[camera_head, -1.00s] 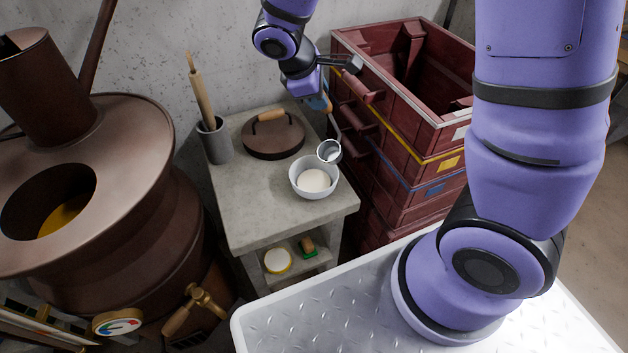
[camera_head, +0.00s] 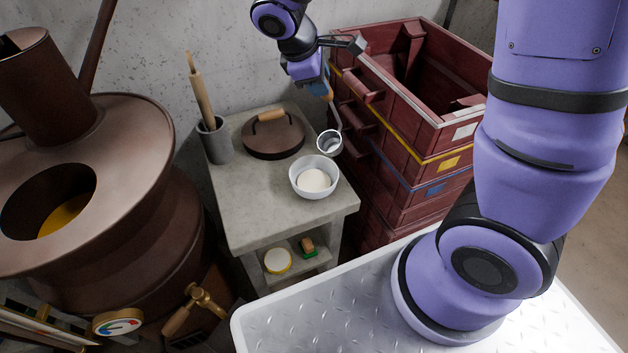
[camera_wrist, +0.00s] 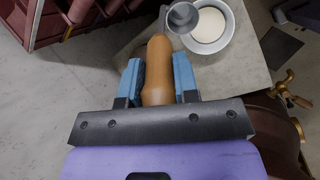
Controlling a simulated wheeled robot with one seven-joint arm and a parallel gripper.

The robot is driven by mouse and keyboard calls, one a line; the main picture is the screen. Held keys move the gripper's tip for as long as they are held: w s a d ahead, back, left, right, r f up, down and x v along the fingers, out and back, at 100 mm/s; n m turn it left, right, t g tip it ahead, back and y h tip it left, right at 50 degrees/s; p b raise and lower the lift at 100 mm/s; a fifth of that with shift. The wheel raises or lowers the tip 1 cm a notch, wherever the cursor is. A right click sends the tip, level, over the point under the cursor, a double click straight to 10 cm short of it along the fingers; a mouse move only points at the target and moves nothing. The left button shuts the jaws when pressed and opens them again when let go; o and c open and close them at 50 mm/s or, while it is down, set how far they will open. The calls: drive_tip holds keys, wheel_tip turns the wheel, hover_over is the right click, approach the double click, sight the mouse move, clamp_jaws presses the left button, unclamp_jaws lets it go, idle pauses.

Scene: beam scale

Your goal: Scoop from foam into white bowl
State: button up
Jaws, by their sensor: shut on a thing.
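The white bowl (camera_head: 314,190) stands on the concrete table and holds a pale cream filling. My gripper (camera_head: 325,88) is shut on the wooden handle of a ladle (camera_head: 329,143). The ladle's metal cup hangs just above the bowl's far right rim and looks empty inside. In the wrist view the handle (camera_wrist: 158,75) sits between the blue fingers (camera_wrist: 157,82), with the cup (camera_wrist: 183,17) overlapping the edge of the bowl (camera_wrist: 226,42). A copper vat (camera_head: 75,130) at the left has a round opening with a yellow-brown content; I cannot tell whether it is foam.
A dark lid (camera_head: 273,138) with a wooden handle lies behind the bowl. A grey cup (camera_head: 215,140) with a wooden tool stands at the table's left edge. Stacked red crates (camera_head: 405,130) rise close on the right. The tabletop (camera_head: 245,205) left of the bowl is bare.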

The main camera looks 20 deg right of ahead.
drive_tip(key=shift+r, duration=1.9)
drive_tip(key=shift+d+y, duration=0.1)
drive_tip(key=shift+y, duration=0.6)
drive_tip(key=shift+g+y, duration=0.7)
drive_tip(key=shift+y, duration=1.2)
drive_tip(key=s+r, duration=0.3)
drive_tip(key=s, duration=0.7)
drive_tip(key=shift+a, duration=0.25)
